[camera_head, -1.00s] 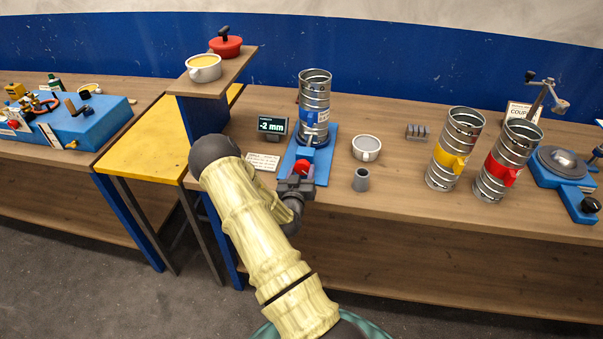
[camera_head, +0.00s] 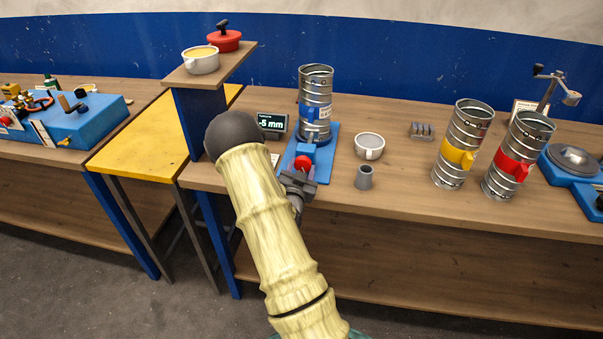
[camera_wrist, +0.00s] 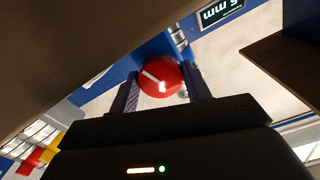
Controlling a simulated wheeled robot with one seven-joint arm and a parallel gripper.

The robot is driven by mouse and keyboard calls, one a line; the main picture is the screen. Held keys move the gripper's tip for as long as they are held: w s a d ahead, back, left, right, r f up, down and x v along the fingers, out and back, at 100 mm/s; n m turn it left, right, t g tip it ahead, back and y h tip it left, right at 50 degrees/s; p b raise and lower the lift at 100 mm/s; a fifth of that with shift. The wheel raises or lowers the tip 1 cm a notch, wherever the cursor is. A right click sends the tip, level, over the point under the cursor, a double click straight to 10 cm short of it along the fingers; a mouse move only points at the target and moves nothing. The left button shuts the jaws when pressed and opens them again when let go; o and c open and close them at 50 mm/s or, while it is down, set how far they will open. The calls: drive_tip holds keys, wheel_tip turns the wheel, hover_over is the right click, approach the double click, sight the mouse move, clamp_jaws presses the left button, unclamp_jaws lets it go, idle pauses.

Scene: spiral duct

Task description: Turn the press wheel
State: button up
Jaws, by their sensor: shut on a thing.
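The red press wheel (camera_head: 302,163) sits at the front of the blue press base (camera_head: 326,160) on the bench. My gripper (camera_head: 297,178) is shut on this wheel. In the wrist view the round red wheel (camera_wrist: 160,78), with a white mark across its face, lies between the two fingers of my gripper (camera_wrist: 162,84). A spiral duct with a blue band (camera_head: 315,105) stands upright on the press. The display (camera_head: 271,123) beside it reads -5 mm, and it also shows upside down in the wrist view (camera_wrist: 221,10).
A grey cup (camera_head: 364,177) and a white bowl (camera_head: 369,146) stand right of the press. Ducts with yellow (camera_head: 459,156) and red (camera_head: 513,166) bands stand farther right. A raised wooden shelf (camera_head: 236,62) with two pots is close on the left of my arm.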

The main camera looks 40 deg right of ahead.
idle(0.3)
drive_tip(key=o, duration=1)
drive_tip(key=shift+a, duration=0.1)
drive_tip(key=p+v, duration=0.5)
drive_tip(key=v, duration=1.2)
drive_tip(key=shift+s+a+p, duration=0.1)
drive_tip(key=shift+a+p, duration=0.05)
drive_tip(key=shift+p, duration=0.2)
